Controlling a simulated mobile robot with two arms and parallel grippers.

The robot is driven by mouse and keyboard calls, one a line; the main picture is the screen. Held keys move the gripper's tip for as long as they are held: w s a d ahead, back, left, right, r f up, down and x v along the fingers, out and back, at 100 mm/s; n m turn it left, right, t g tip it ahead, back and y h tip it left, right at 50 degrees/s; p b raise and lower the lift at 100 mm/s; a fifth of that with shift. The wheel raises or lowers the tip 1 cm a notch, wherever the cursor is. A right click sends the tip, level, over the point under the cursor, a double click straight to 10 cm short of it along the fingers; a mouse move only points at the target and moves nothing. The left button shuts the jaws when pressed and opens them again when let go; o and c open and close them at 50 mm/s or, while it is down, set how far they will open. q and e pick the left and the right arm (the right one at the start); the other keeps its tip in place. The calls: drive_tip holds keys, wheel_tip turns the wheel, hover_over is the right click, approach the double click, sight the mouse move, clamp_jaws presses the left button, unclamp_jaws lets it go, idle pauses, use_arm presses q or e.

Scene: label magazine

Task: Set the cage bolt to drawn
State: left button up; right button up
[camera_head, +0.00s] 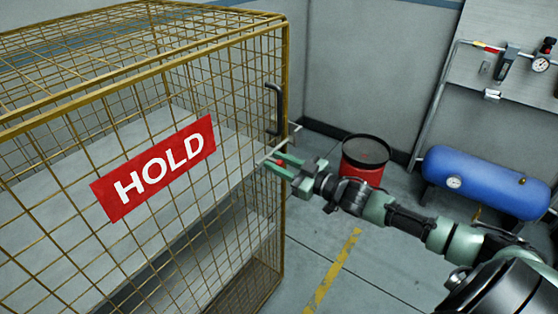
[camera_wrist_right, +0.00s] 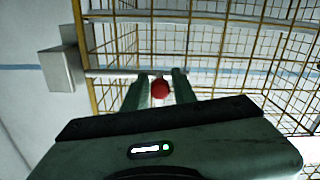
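The cage (camera_head: 282,75) is a yellow wire-mesh enclosure on the left of the head view, with a red HOLD sign (camera_head: 155,168) on it. Its bolt is a pale rod (camera_head: 286,138) at the front right corner, with a red knob (camera_head: 281,162). My right gripper (camera_head: 283,164) has its fingers on either side of the knob and looks shut on it. In the right wrist view the knob (camera_wrist_right: 160,88) sits between both fingers, and the rod (camera_wrist_right: 115,72) runs crosswise behind it. Whether the rod's end sits in a keeper is unclear. My left gripper is not in view.
A black handle (camera_head: 275,108) is on the cage above the bolt. A grey block (camera_wrist_right: 62,70) shows left of the cage post. A red drum (camera_head: 364,160) and a blue tank (camera_head: 485,182) stand behind my right arm. The floor around the yellow stripe (camera_head: 332,270) is clear.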

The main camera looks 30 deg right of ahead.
idle(0.3)
drive_tip(key=shift+s+d+f, duration=0.1)
drive_tip(key=shift+s+d, duration=0.15)
drive_tip(key=shift+s, duration=0.25)
drive_tip(key=v, duration=0.6)
drive_tip(key=shift+s+d, duration=0.15)
drive_tip(key=shift+s, duration=0.15)
